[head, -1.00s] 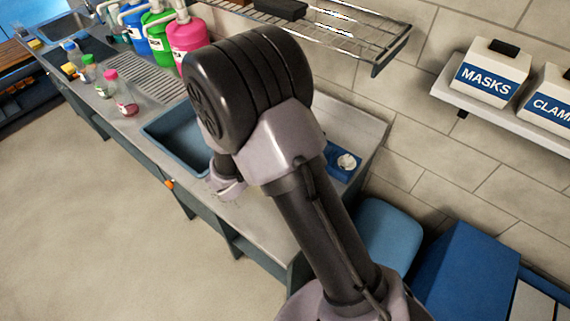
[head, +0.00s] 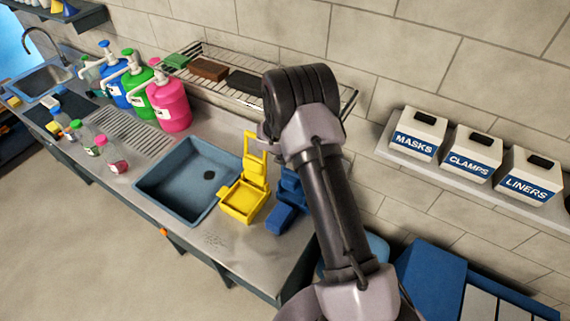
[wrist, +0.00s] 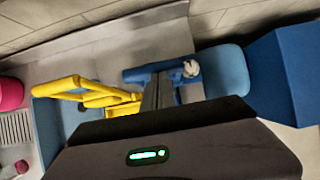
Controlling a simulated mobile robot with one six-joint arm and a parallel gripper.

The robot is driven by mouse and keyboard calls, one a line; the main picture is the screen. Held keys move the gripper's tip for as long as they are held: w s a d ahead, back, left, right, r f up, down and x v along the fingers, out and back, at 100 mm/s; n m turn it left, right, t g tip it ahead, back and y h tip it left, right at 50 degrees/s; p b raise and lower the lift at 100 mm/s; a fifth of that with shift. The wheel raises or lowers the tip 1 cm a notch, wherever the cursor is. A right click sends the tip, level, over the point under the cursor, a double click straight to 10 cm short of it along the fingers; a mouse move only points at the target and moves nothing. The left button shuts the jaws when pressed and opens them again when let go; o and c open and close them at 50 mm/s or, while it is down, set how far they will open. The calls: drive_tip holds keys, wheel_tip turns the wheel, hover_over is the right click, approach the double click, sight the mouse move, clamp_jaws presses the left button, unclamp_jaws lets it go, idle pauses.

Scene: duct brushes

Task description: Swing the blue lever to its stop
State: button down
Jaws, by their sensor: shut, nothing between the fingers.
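A blue fixture (head: 280,218) with a blue upright part (head: 291,188) stands on the counter, right of a yellow fixture (head: 244,201) with a raised yellow frame. My arm covers part of the blue fixture in the head view. In the wrist view a blue bar (wrist: 140,74) with a pale round knob (wrist: 191,69) at its right end lies just beyond my gripper (wrist: 160,80). I cannot tell whether this bar is the lever or whether my fingers touch it. My gripper is shut and empty; it is hidden behind my arm in the head view.
A blue sink basin (head: 176,190) lies left of the yellow fixture (wrist: 100,98). A wire rack (head: 225,82) hangs on the wall above. A pink jug (head: 171,107) and other jugs stand farther left. A shelf with labelled boxes (head: 468,153) is at right.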

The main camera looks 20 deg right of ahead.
drive_tip(key=shift+w+d+r+p, duration=0.1)
drive_tip(key=shift+w+d+p, duration=0.5)
drive_tip(key=shift+d, duration=0.3)
drive_tip(key=shift+w+d+p, duration=0.45)
drive_tip(key=shift+w+d, duration=0.2)
drive_tip(key=shift+d, duration=0.2)
drive_tip(key=shift+r, duration=0.1)
drive_tip(key=b+v, duration=0.1)
drive_tip(key=v, duration=1.6)
drive_tip(key=s+a+f+m+y+b, duration=0.2)
drive_tip(key=s+a+f+m+b, duration=0.3)
drive_tip(key=s+m+b, duration=0.5)
drive_tip(key=s+a+f+m+t+y+b, duration=0.1)
drive_tip(key=s+a+f+m+y+b, duration=0.1)
drive_tip(key=s+a+f+m+b, duration=0.4)
drive_tip(key=s+a+f+m+t+y+b, duration=0.1)
drive_tip(key=s+a+f+m+b, duration=0.4)
drive_tip(key=b, duration=1.9)
drive_tip(key=s+f+m+y, duration=0.1)
drive_tip(key=s+f+m, duration=0.3)
drive_tip(key=s+m, duration=0.4)
drive_tip(key=shift+s+a+m+y, duration=0.2)
drive_tip(key=shift+s+m+y, duration=0.15)
drive_tip(key=shift+s, duration=0.95)
